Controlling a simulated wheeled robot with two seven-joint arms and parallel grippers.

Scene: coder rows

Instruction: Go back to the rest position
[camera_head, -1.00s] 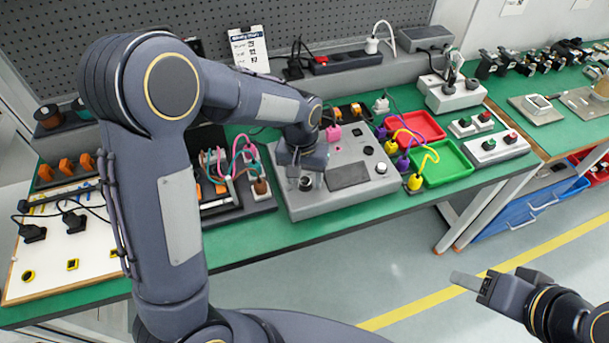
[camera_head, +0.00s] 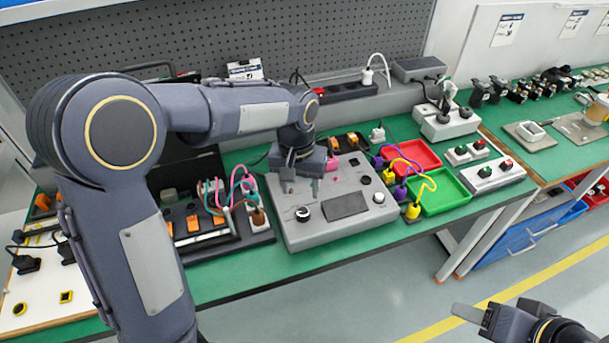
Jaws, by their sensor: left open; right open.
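My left gripper (camera_head: 303,186) points down above the back left part of a grey control box (camera_head: 340,228) on the green bench. Its fingers are open and nothing shows between them. A black and white knob (camera_head: 302,214) on the box is in plain view in front of the gripper. My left arm fills the left side of the view and hides part of the bench. My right gripper (camera_head: 468,313) is at the lower right, over the floor in front of the bench. It is open and empty, and its lower part is cut off by the frame.
Right of the box stand a red tray (camera_head: 417,157), a green tray (camera_head: 440,191) and colored plugs with cables. A wired module (camera_head: 258,217) is left of the box. A pegboard (camera_head: 230,45) rises behind. The floor in front is clear.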

